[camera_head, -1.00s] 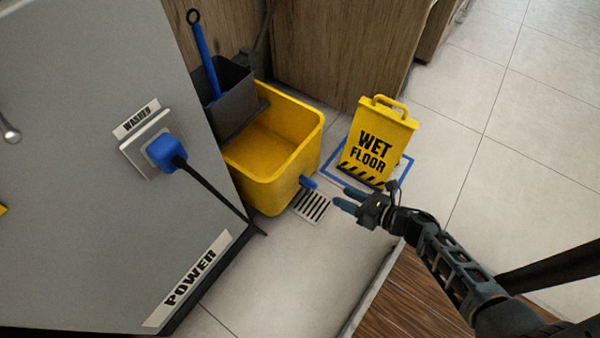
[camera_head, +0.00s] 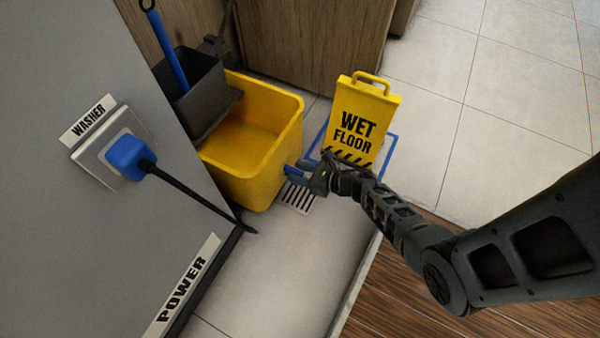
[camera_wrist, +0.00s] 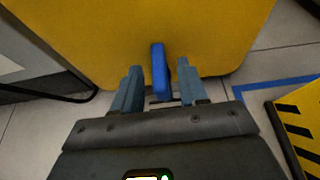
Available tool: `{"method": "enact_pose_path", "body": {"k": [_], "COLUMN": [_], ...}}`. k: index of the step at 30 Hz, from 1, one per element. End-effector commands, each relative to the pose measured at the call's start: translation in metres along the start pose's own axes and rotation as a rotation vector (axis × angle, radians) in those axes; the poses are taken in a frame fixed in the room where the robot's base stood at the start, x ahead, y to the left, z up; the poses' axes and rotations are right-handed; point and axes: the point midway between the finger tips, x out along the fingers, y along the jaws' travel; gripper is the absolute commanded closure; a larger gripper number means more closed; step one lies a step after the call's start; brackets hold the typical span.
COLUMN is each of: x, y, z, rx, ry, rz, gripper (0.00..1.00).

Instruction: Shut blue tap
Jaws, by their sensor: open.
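The blue tap (camera_wrist: 160,72) sticks out low on the side of the yellow mop bucket (camera_head: 262,165). In the wrist view it stands as an upright blue bar between my two blue-grey fingers, with a gap on each side. My gripper (camera_wrist: 157,88) is open and shows no contact with the tap. In the head view my gripper (camera_head: 298,169) is close against the bucket's right corner and hides most of the tap.
A floor drain (camera_head: 299,196) lies below my gripper. A yellow wet floor sign (camera_head: 362,118) stands on a blue-outlined square to the right. A grey cabinet with a blue washer plug (camera_head: 128,157) and black cord is at the left. Tiles in front are clear.

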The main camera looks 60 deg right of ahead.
Motion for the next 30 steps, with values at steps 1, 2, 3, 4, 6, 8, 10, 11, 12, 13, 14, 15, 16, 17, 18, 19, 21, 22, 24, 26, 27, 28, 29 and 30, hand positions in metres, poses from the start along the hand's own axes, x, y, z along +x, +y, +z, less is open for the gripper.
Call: {"method": "enact_pose_path", "body": {"k": [1, 2, 3, 4, 6, 8, 10, 11, 12, 13, 14, 15, 16, 17, 18, 19, 21, 22, 24, 26, 27, 28, 29, 30], "x": [0.0009, 0.0011, 0.001, 0.0009, 0.0009, 0.0008, 0.0007, 0.0007, 0.0007, 0.0007, 0.0007, 0.0007, 0.0007, 0.0007, 0.0006, 0.0006, 0.0006, 0.0006, 0.0006, 0.0005, 0.0005, 0.0004, 0.0004, 0.0003], "y": [-0.0001, -0.0001, -0.0001, -0.0001, -0.0001, -0.0001, -0.0002, -0.0001, -0.0002, -0.0002, -0.0002, -0.0002, -0.0002, -0.0002, -0.0002, -0.0002, -0.0002, -0.0002, -0.0002, -0.0001, 0.0, 0.0002, 0.0004, 0.0007], "z": [0.0001, 0.0002, 0.0003, 0.0004, 0.0005, 0.0005, 0.0005, 0.0005, 0.0005, 0.0005, 0.0005, 0.0005, 0.0005, 0.0005, 0.0005, 0.0005, 0.0005, 0.0005, 0.0005, 0.0004, 0.0004, 0.0003, 0.0003, 0.0004], "rx": [0.0, 0.0, 0.0, 0.0, 0.0, 0.0, 0.0, 0.0, 0.0, 0.0, 0.0, 0.0, 0.0, 0.0, 0.0, 0.0, 0.0, 0.0, 0.0, 0.001, 0.002, 0.003, 0.004, 0.008], "ry": [0.0, 0.0, 0.0, 0.0, 0.0, 0.0, 0.0, 0.0, 0.0, -0.001, -0.001, -0.001, -0.001, -0.001, -0.001, -0.001, -0.001, -0.001, -0.001, -0.001, 0.0, 0.0, 0.0, -0.001], "rz": [0.0, 0.0, 0.0, 0.0, 0.0, 0.0, 0.0, 0.0, 0.0, 0.0, 0.0, 0.0, 0.0, 0.0, 0.0, 0.0, 0.0, 0.0, 0.0, -0.002, -0.004, -0.006, -0.01, -0.016], "gripper": [0.57, 0.57, 0.57, 0.57, 0.57, 0.6, 0.67, 0.7, 0.74, 0.77, 0.79, 0.83, 0.86, 0.89, 0.93, 0.96, 1.0, 1.0, 1.0, 1.0, 1.0, 1.0, 1.0, 1.0]}}
